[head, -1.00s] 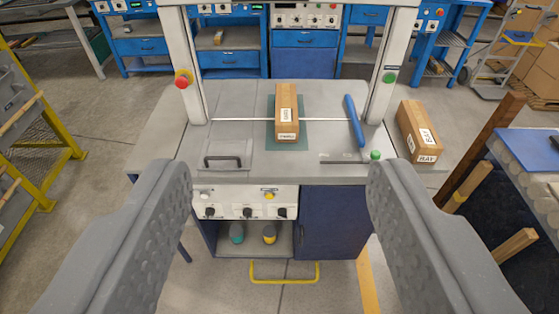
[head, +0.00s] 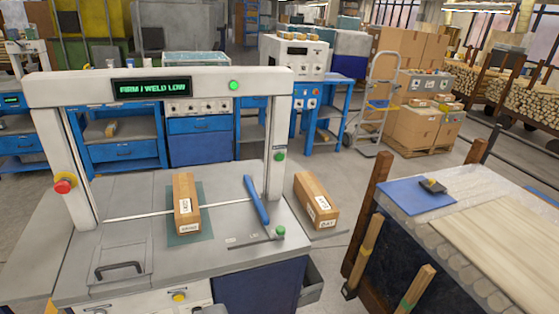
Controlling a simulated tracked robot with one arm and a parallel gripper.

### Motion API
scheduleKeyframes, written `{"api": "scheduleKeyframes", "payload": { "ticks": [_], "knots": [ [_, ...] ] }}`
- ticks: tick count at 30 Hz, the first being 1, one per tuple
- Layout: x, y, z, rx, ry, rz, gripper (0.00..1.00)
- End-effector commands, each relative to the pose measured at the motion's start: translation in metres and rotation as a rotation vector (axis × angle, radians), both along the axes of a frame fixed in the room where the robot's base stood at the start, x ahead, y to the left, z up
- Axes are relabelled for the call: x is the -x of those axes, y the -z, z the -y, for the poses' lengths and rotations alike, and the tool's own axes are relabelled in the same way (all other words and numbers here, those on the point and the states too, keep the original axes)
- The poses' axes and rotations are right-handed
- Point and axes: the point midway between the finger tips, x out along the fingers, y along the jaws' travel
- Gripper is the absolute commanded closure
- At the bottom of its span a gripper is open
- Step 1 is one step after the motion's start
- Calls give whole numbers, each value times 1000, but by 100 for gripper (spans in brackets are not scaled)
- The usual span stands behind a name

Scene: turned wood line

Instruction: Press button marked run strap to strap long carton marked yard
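A strapping machine with a grey table (head: 130,220) and a white arch (head: 160,88) stands at left centre. A long brown carton (head: 186,190) lies on a green mat under the arch, across the strap line; its end label is too small to read surely. A green round button (head: 280,156) sits on the right post, with a small unreadable plate. A red button on a yellow collar (head: 64,184) is on the left post. A yellow button (head: 180,296) shows on the front panel, partly cut off. My gripper is out of view.
The arch display (head: 152,87) reads FIRM / WELD LOW, beside a lit green lamp (head: 234,86). A blue bar (head: 257,202) and a green knob (head: 281,231) are on the table. Another carton (head: 316,202) lies to the right. A wood bench (head: 470,225) stands at right.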

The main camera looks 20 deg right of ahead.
Motion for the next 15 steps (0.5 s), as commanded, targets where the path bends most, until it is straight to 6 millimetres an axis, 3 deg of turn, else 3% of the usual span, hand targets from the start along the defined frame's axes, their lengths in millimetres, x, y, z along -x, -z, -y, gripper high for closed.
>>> {"api": "scheduleKeyframes", "payload": {
  "ticks": [3,4,9,15],
  "knots": [
    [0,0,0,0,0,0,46],
    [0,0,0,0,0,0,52],
    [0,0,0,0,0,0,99],
    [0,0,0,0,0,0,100]
  ]
}}
